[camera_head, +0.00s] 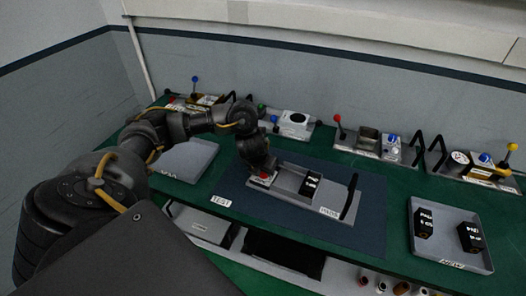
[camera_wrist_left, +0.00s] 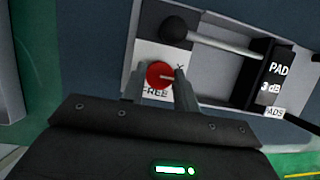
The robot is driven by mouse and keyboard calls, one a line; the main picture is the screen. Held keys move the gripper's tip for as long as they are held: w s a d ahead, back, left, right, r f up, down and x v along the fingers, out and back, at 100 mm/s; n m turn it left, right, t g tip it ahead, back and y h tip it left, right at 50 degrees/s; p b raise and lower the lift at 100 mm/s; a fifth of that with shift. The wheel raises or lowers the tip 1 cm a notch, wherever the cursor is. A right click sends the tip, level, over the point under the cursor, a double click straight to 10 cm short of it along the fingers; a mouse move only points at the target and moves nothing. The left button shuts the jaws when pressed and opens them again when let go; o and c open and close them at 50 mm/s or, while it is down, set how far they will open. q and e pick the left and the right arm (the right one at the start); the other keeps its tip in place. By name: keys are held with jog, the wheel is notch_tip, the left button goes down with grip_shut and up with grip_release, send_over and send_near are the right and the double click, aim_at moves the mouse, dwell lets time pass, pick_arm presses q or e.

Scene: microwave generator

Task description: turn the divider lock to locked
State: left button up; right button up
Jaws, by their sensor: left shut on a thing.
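The divider lock is a round red knob (camera_head: 263,177) at the left end of a grey fixture (camera_head: 285,192) on the dark blue mat. In the left wrist view the red knob (camera_wrist_left: 159,74) has a thin pointer to its right and sits on a white plate. The word FREE shows below it, and another mark is partly covered at its upper right. My left gripper (camera_wrist_left: 160,84) is shut on the knob, one finger on each side. In the head view the arm (camera_head: 262,160) reaches down over it. My right gripper is not in view.
A black ball (camera_wrist_left: 175,28) on a rod lies close above the knob. A black pad block (camera_head: 311,185) sits in the fixture, beside a tall black handle (camera_head: 350,196). A grey tray (camera_head: 455,263) with two black blocks is at right. Several devices line the back.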

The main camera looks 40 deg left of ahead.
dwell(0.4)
pick_arm(q)
jog(key=o, duration=0.7)
jog(key=shift+r+p, duration=0.3)
jog(key=shift+r, duration=0.15)
jog(key=p+v, duration=0.4)
jog(key=v, duration=0.6)
jog(key=shift+p, duration=0.35)
jog(key=shift+s+f, duration=0.15)
